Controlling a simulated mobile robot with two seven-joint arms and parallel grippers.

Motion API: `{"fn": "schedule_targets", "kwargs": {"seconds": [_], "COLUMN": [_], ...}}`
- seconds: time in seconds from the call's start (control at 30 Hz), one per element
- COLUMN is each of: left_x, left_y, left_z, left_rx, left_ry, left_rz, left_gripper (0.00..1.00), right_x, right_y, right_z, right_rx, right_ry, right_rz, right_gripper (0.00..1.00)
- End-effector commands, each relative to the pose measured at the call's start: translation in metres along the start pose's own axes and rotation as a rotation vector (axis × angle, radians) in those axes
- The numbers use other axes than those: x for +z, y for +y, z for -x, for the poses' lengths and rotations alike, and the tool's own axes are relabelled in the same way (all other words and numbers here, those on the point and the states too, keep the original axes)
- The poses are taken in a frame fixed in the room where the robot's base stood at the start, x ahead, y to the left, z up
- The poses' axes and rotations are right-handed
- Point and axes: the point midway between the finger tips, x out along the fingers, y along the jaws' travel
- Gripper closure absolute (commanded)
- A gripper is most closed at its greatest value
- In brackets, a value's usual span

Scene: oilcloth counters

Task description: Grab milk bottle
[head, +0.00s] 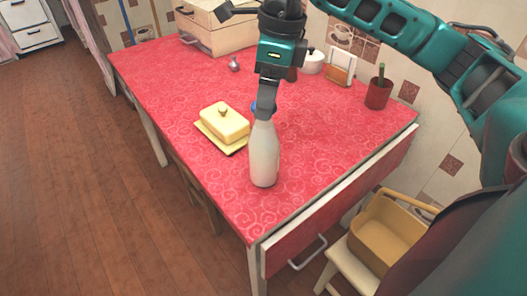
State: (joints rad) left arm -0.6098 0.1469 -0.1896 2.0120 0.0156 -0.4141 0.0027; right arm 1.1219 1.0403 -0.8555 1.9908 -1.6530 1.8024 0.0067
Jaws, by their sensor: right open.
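A white milk bottle (264,155) stands upright on the red-patterned table (320,170), near its front edge. A bit of blue shows at its top. My right gripper (265,102) points down over the neck of the bottle and hides most of it. The gripper is open; I cannot tell whether its fingers touch the bottle. My left gripper is not in view.
A yellow butter dish (224,123) sits left of the bottle. A red pot (378,94) with a green plant, a napkin holder (341,68) and a white lidded pot (313,63) stand toward the wall. A wooden box (222,32) is at the back. A chair (385,236) is at the right.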

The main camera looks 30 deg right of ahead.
Motion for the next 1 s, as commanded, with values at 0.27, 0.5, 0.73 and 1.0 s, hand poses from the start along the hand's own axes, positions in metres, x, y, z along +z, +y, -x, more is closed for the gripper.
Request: {"fn": "schedule_targets", "kwargs": {"seconds": [0.27,0.5,0.73,1.0], "left_x": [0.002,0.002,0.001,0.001], "left_y": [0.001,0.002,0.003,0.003], "left_z": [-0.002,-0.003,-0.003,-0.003], "left_rx": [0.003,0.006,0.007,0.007], "left_ry": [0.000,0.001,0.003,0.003], "left_rz": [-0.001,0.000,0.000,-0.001], "left_gripper": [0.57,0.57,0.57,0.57], "right_x": [0.001,0.002,0.002,0.002], "right_y": [-0.003,-0.003,-0.003,-0.003], "right_z": [-0.031,-0.056,-0.056,-0.056], "right_rx": [0.003,0.001,0.001,0.001], "right_ry": [0.002,-0.001,-0.001,-0.002], "right_rz": [0.001,0.001,0.001,0.001], "right_gripper": [0.18,0.18,0.18,0.44]}}
